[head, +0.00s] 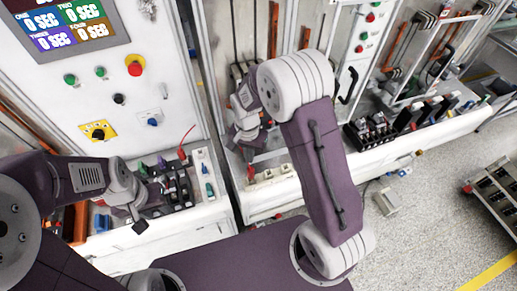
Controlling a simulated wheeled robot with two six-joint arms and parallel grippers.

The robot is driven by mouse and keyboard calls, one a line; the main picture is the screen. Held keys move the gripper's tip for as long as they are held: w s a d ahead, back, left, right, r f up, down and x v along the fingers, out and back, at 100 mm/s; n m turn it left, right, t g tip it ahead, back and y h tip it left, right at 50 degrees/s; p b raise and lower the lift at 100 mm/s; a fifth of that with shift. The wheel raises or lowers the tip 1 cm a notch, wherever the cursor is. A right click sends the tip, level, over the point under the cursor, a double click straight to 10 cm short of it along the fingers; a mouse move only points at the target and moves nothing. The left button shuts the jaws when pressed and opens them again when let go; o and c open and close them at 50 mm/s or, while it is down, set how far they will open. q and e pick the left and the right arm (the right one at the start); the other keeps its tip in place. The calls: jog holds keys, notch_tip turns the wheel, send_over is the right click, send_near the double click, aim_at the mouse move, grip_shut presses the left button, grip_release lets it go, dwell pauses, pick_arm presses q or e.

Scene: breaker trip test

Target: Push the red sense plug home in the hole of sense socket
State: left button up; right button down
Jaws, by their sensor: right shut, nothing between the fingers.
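A small red upright piece (250,173), which looks like the red sense plug, stands at the left end of a row of pale blocks (273,174) on the right-hand bench ledge. I cannot tell which block is the sense socket, or how deep the plug sits in a hole. My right gripper (248,155) points down just above this red piece; it is shut with nothing between its fingers. Whether it touches the piece is unclear. My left gripper (140,222) hangs over the front of the left-hand ledge, small and dark; its finger gap is not clear.
A second red piece with a thin red lead (183,154) stands on the left ledge, among dark breakers (180,188) and a pale block with coloured parts (204,175). A panel with a display (65,25) and a red button (135,67) rises behind.

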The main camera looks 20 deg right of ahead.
aim_at(251, 170)
jog(key=shift+s+f+b, duration=0.1)
jog(key=shift+f+b, duration=0.2)
jog(key=shift+f, duration=0.05)
notch_tip(251, 170, down, 5)
jog(key=b, duration=0.4)
jog(key=shift+d+r, duration=0.1)
jog(key=shift+r, duration=0.05)
jog(key=shift+f+b, duration=0.3)
jog(key=shift+f, duration=0.05)
jog(key=shift+f, duration=0.3)
